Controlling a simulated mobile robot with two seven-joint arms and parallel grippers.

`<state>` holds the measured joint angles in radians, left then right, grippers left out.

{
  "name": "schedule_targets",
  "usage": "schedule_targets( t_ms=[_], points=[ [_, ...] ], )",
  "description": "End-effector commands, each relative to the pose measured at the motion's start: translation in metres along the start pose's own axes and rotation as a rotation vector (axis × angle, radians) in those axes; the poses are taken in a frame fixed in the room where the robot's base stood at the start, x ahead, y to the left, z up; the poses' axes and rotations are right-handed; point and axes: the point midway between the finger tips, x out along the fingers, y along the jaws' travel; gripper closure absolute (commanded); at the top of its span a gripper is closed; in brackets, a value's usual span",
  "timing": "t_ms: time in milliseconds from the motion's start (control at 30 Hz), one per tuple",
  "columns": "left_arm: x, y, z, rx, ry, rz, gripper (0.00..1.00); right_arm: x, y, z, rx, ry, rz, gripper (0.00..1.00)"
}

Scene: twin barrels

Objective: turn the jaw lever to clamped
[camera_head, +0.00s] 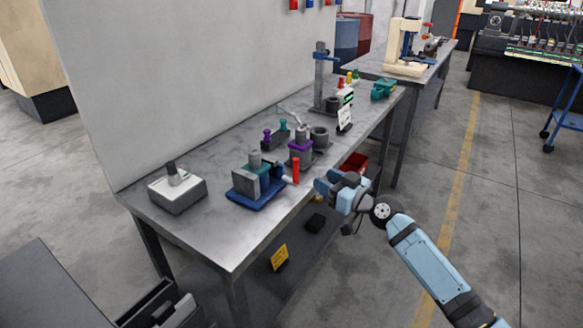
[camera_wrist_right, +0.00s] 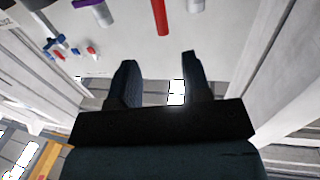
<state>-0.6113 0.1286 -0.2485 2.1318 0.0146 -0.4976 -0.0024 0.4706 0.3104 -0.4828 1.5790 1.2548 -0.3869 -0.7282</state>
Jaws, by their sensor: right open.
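A vise-like fixture with a dark blue base (camera_head: 257,196) and a grey block stands on the metal workbench, near its front edge. A red upright handle (camera_head: 295,170), which looks like the jaw lever, stands at its right side. It also shows in the wrist view as a red rod (camera_wrist_right: 160,17) at the top. My right gripper (camera_head: 322,185) is at the bench's front edge, a little right of the red handle and apart from it. In the wrist view its two fingers (camera_wrist_right: 160,65) are spread with nothing between them. My left gripper is out of view.
A grey box (camera_head: 177,193) with a knob stands left of the fixture. A purple-banded cylinder (camera_head: 300,151) and a tall post stand stand behind and right. A red bin (camera_head: 354,164) is near the gripper. A yellow sign (camera_head: 279,257) is below the bench.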

Motion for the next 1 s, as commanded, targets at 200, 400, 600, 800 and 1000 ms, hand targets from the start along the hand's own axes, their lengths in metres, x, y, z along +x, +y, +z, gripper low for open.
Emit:
schedule_targets(
  t_ms=[200, 400, 600, 800, 1000],
  points=[
    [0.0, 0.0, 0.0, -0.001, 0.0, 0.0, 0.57, 0.045, -0.002, -0.002, 0.004, 0.002, -0.002, 0.56],
    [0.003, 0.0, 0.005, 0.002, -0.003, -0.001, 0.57, 0.086, -0.001, -0.001, 0.004, 0.002, 0.0, 0.56],
    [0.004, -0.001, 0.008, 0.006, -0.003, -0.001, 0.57, 0.115, -0.001, 0.0, 0.003, 0.001, 0.0, 0.56],
    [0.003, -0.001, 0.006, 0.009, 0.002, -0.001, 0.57, 0.125, -0.001, 0.0, 0.003, 0.0, 0.0, 0.56],
    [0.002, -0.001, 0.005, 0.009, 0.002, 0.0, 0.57, 0.126, -0.001, 0.0, 0.002, 0.0, 0.0, 0.56]
  ],
)
